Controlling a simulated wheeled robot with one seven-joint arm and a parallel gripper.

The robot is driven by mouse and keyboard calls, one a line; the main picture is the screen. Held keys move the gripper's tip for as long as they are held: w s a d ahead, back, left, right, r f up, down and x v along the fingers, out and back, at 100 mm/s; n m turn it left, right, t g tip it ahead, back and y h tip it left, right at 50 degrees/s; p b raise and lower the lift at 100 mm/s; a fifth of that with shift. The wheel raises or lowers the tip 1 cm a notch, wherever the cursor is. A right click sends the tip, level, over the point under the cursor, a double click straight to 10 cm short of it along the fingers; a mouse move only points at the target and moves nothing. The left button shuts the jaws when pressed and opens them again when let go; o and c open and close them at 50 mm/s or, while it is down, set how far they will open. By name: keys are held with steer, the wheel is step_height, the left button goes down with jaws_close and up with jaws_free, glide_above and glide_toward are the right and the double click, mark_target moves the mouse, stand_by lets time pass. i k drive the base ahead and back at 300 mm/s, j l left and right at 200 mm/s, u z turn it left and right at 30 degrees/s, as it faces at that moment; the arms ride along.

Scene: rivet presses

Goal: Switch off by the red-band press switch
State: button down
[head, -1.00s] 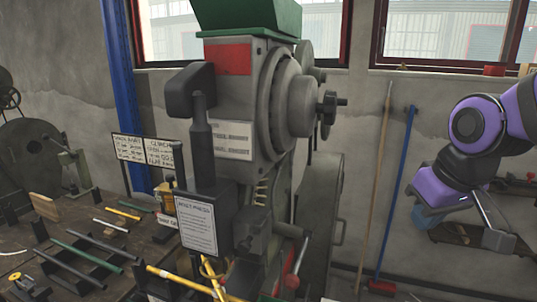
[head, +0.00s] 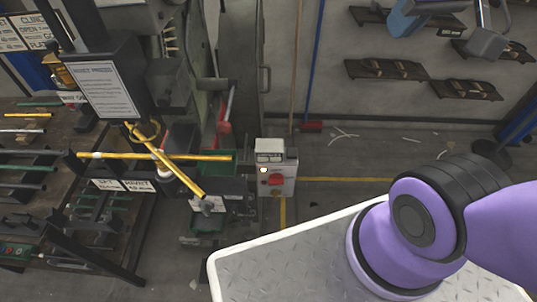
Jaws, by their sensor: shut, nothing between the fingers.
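A pale switch box (head: 276,179) stands beside the press, right of its base. It carries a red knob (head: 276,179) on a yellow plate and a small lit lamp (head: 263,170). The label on its top is too small to read. The press (head: 178,75) stands at the upper left, with its upper part out of frame, and I see no red band on it now.
Yellow rods (head: 155,156) cross in front of the press. A red-handled lever (head: 224,130) is beside it. A workbench (head: 60,125) fills the left. Floor right of the switch box is mostly clear.

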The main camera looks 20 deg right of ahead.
mark_target(274, 179)
steer(key=k+l+u, duration=0.25)
steer(key=k, duration=0.35)
steer(key=k+u, duration=0.3)
steer(key=k, duration=0.25)
steer(key=l, duration=0.05)
